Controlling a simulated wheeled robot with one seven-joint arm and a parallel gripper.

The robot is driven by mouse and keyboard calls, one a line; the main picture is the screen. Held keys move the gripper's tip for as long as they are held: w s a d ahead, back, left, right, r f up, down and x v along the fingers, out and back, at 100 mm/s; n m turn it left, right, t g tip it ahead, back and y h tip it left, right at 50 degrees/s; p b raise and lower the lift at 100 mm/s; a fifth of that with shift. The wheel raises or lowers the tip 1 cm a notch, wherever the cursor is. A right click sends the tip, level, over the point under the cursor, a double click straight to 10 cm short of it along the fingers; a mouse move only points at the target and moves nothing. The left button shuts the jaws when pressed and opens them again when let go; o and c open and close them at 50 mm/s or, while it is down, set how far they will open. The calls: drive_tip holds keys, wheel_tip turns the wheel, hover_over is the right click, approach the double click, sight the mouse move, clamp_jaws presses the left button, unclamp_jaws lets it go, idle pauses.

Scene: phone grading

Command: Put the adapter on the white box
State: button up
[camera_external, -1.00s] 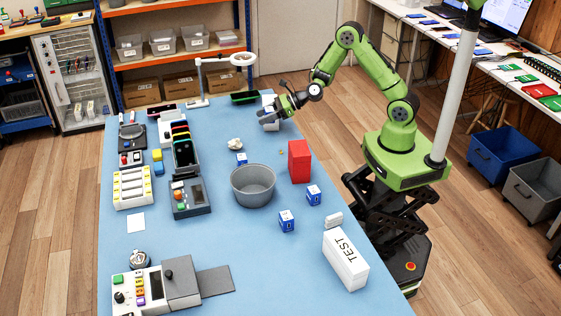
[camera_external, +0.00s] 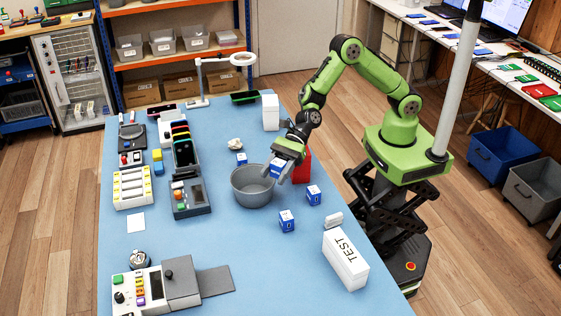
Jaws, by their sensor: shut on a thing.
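My gripper (camera_external: 279,172) is beside the right rim of the grey bowl, above the table. It is shut on a small blue-and-white box (camera_external: 277,168). A tall plain white box (camera_external: 270,112) stands at the far right edge of the table, with nothing visible on top. A longer white box marked TEST (camera_external: 346,262) lies at the near right. I cannot tell for certain which thing is the adapter. A small white item (camera_external: 235,144) lies behind the bowl, and another small white piece (camera_external: 333,219) lies behind the TEST box.
The grey bowl (camera_external: 252,188) stands mid-table. A red box (camera_external: 302,166) is partly hidden behind my gripper. More blue-and-white boxes (camera_external: 287,221) stand in front. Devices and trays (camera_external: 133,188) fill the left side. The near middle of the blue table (camera_external: 255,275) is clear.

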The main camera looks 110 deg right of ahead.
drive_tip(key=s+a+r+n+g+y, duration=0.2)
drive_tip(key=s+a, duration=0.1)
drive_tip(key=a, duration=0.8)
drive_tip(key=r+n+g+y+p, duration=0.2)
drive_tip(key=n+g, duration=0.1)
hover_over(342, 246)
drive_tip(key=shift+n, duration=0.3)
wheel_tip(342, 246, down, 10)
drive_tip(key=b, duration=0.2)
drive_tip(key=shift+b, duration=0.4)
drive_tip(key=shift+f, duration=0.2)
drive_tip(key=o, duration=1)
drive_tip(key=shift+r, duration=0.15)
drive_tip(key=p+v, duration=0.1)
drive_tip(key=v, duration=1.1)
drive_tip(key=shift+r, duration=0.2)
